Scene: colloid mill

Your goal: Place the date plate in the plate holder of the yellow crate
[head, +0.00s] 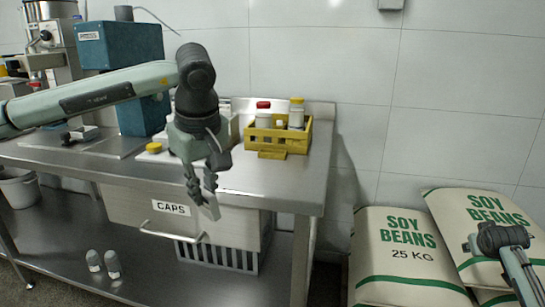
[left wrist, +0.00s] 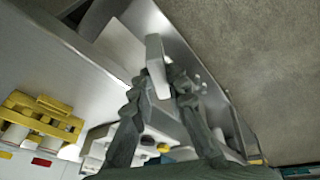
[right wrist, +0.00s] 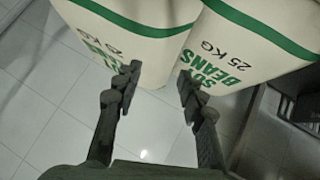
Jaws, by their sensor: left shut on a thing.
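My left gripper (head: 202,190) is shut on a small pale grey plate, the date plate (head: 211,208). It holds the plate in front of the bench's front edge, near the CAPS drawer. In the left wrist view the plate (left wrist: 155,60) sticks out between the fingertips (left wrist: 159,85). The yellow crate (head: 302,143) stands on the bench, to the right of and beyond the left gripper. Its plate holder (head: 272,155) is the yellow ledge low on the front. The crate also shows upside down in the left wrist view (left wrist: 28,122). My right gripper (right wrist: 157,82) is open and empty above the floor.
The crate holds a red-capped bottle (head: 263,115) and a yellow-capped bottle (head: 297,113). A blue machine (head: 120,65) stands at the bench's left. Soy bean sacks (head: 405,250) lie at right. The steel bench (head: 265,180) is clear before the crate.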

